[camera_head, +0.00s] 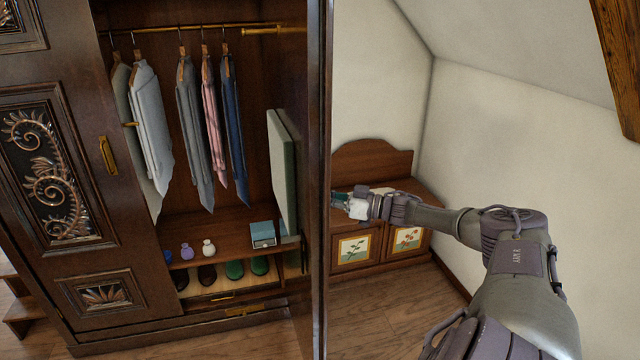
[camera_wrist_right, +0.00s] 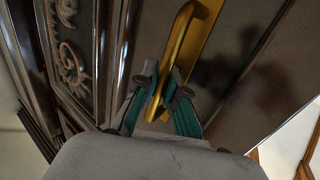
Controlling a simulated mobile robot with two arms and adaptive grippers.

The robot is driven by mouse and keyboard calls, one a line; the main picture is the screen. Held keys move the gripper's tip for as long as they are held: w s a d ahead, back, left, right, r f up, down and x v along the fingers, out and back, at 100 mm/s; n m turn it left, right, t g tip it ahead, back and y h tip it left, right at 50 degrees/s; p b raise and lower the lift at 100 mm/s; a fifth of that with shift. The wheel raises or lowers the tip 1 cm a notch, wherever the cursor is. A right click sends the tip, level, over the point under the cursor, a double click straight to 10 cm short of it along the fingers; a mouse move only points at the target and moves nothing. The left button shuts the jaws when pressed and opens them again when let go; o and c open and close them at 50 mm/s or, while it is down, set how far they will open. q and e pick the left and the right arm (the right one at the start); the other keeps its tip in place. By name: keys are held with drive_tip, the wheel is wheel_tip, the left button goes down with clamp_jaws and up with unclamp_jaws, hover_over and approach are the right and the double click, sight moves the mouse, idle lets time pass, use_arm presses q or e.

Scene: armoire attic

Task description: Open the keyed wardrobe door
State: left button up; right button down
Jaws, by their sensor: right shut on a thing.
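The wardrobe door (camera_head: 318,120) stands swung open and shows almost edge-on in the head view, beside the open compartment. My right gripper (camera_head: 349,204) is at the right side of this door. In the right wrist view, the teal-padded fingers (camera_wrist_right: 166,100) are shut around a brass bar handle (camera_wrist_right: 203,12) on a gold plate. The head view does not show this handle clearly. The other wardrobe door (camera_head: 86,236), with carved panels and a brass handle (camera_head: 107,156), is at the left. I cannot make out a key. My left gripper is out of view.
Inside hang several garments (camera_head: 190,120) above a shelf with small bottles (camera_head: 208,248) and a blue box (camera_head: 262,234); shoes (camera_head: 234,269) stand below. A low wooden cabinet (camera_head: 372,160) stands behind my right gripper. Wooden floor (camera_head: 390,310) is clear right of the door.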

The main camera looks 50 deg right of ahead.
drive_tip(key=shift+r, duration=0.1)
drive_tip(key=c, duration=1.2)
unclamp_jaws()
drive_tip(key=shift+s+a+r, duration=0.1)
drive_tip(key=shift+s, duration=0.05)
drive_tip(key=v, duration=1.2)
